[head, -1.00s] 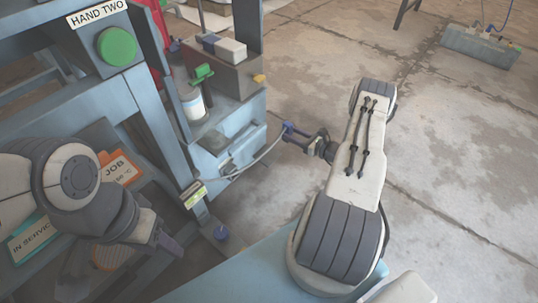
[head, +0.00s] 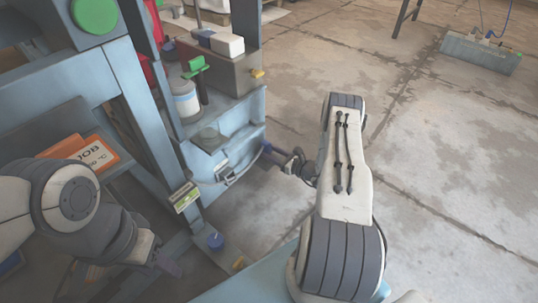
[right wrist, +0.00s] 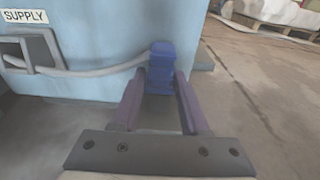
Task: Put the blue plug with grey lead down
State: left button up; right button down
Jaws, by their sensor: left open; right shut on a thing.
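The blue plug (right wrist: 162,62) is between the fingers of my right gripper (right wrist: 160,85), which is shut on it. Its grey lead (right wrist: 95,72) runs left to a dark opening in the blue machine side, beside the SUPPLY label (right wrist: 25,16). In the head view my right gripper (head: 275,153) is close beside the machine, and the plug there is small and partly hidden. The lead (head: 236,175) hangs in a short curve against the machine. My left gripper (head: 168,263) is open and empty at the lower left, apart from the plug.
The blue press frame (head: 150,120) stands at the left, with a white pot (head: 186,98) and a green-handled part (head: 195,66) on its shelf. An orange JOB card (head: 92,153) is behind my left arm. Open concrete floor (head: 440,160) lies to the right.

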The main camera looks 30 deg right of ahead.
jog(key=shift+c, duration=2.1)
grip_release()
jog(key=p+v, duration=0.5)
jog(key=v, duration=0.7)
jog(key=shift+p, duration=0.35)
